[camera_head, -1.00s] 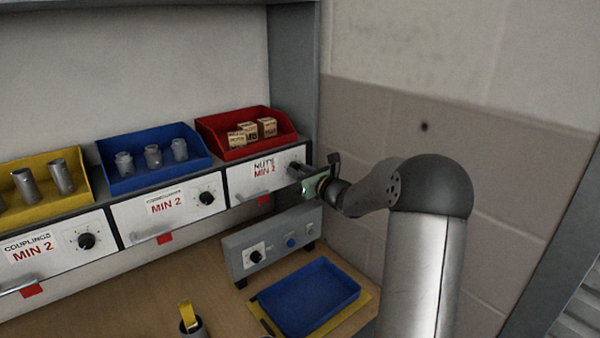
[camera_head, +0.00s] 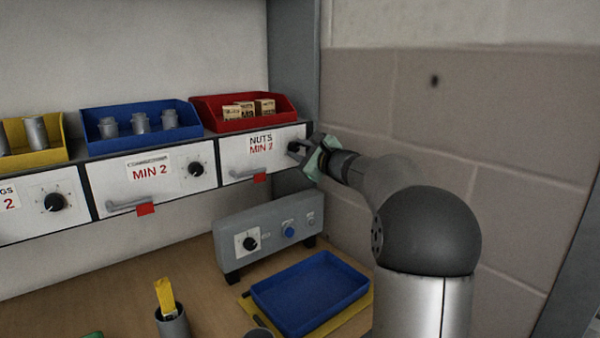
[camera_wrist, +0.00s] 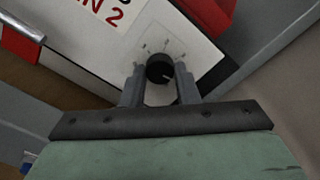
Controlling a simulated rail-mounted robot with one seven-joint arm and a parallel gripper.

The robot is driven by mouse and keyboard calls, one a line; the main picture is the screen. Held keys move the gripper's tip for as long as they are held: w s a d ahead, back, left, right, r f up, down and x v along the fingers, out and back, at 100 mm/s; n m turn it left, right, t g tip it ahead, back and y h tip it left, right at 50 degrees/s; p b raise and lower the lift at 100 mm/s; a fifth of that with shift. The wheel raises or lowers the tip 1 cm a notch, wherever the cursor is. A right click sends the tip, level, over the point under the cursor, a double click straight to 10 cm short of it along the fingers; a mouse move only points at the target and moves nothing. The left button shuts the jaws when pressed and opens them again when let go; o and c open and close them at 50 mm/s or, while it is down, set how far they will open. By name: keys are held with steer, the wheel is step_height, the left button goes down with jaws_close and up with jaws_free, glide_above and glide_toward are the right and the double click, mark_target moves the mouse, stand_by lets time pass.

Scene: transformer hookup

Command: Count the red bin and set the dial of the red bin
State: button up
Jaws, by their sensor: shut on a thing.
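The red bin (camera_head: 215,115) stands on the shelf at the right end, with 3 small tan boxes (camera_head: 249,108) visible in it. Below it is a white drawer front (camera_head: 236,155) labelled NUTS MIN 2. Its black dial (camera_wrist: 159,69) sits between my gripper's fingers (camera_wrist: 160,82) in the wrist view, with scale marks around it and a light pointer line toward the lower right. My gripper (camera_head: 303,152) is shut on this dial; in the head view the fingers partly cover it. A bit of the red bin also shows at the top of the wrist view (camera_wrist: 212,12).
A blue bin (camera_head: 140,125) with 3 grey fittings and a yellow bin (camera_head: 35,145) stand to the left, above drawers with their own dials. Below are a grey control box (camera_head: 265,238), a blue tray (camera_head: 310,292) and a cup (camera_head: 172,322) holding a yellow strip. A wall is close on the right.

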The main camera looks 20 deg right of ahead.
steer(key=n+b, duration=0.2)
steer(key=b, duration=0.1)
steer(key=n+b, duration=0.2)
steer(key=b, duration=0.1)
steer(key=n+b, duration=0.2)
steer(key=b, duration=0.1)
steer(key=shift+f, duration=0.3)
steer(key=n+b, duration=0.3)
steer(key=shift+r, duration=0.15)
steer(key=shift+r+n+b, duration=0.15)
steer(key=shift+n+b, duration=0.7)
steer(key=shift+n, duration=0.05)
steer(key=o, duration=1)
